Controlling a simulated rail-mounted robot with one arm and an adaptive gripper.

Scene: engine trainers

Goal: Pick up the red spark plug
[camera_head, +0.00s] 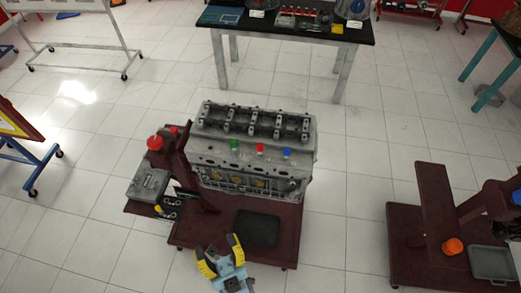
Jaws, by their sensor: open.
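A small red spark plug (260,148) stands in the side ledge of the grey engine block (220,155), between a green plug (235,144) on its left and a blue plug (287,154) on its right. My gripper (219,242) is at the bottom of the view, with its yellow and dark fingers spread apart and nothing between them. It is over the front edge of the dark red stand, below and left of the red plug and well apart from it.
The engine block sits on a dark red stand (289,240) with a black tray (257,229) in front. A dark red upright (188,160) rises at the block's left end. Another stand (405,235) is at the right; tiled floor lies between.

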